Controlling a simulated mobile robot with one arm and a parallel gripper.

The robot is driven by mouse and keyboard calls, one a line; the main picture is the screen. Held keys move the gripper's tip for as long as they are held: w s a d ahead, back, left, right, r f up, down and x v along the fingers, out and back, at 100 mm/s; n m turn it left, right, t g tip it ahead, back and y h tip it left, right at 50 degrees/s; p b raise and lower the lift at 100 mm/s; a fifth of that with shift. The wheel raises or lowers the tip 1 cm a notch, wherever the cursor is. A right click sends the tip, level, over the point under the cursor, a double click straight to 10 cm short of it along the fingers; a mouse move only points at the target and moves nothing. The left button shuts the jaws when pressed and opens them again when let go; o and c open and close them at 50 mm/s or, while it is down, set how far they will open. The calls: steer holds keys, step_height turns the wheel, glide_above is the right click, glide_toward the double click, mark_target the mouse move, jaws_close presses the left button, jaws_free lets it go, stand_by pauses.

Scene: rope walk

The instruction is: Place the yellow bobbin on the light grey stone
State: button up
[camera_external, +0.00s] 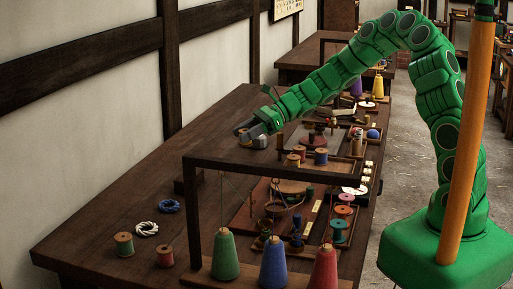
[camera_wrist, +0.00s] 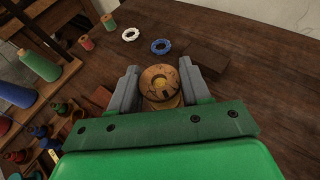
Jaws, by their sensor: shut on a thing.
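My gripper (camera_external: 252,137) reaches out over the long dark wooden table in the outside view. In the wrist view, my gripper's grey fingers (camera_wrist: 158,88) are shut on either side of a wooden bobbin with yellow at its middle, the yellow bobbin (camera_wrist: 160,76). I see its round top flange from above; its lower part is mostly hidden by my gripper. I cannot tell whether it touches anything below. I cannot make out the light grey stone in either view.
A dark frame (camera_external: 250,163) with green, blue and red cones stands at the near side. A dark block (camera_wrist: 205,60) sits nearby.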

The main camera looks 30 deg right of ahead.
steer(key=w+d+r+m+t+h, duration=0.25)
steer(key=w+d+m+t, duration=0.5)
steer(key=w+d, duration=1.25)
glide_above(256, 140)
steer(key=w+d, duration=0.2)
steer(key=shift+h, duration=0.35)
steer(key=f, duration=0.8)
steer(key=shift+s+a+f, duration=0.2)
steer(key=shift+a+f, duration=0.05)
steer(key=shift+f, duration=0.15)
steer(key=shift+w+a+f, duration=0.1)
steer(key=shift+w+f, duration=0.35)
steer(key=shift+f, duration=1.7)
steer(key=shift+f, duration=0.1)
steer(key=o, duration=1)
steer(key=shift+o, duration=0.2)
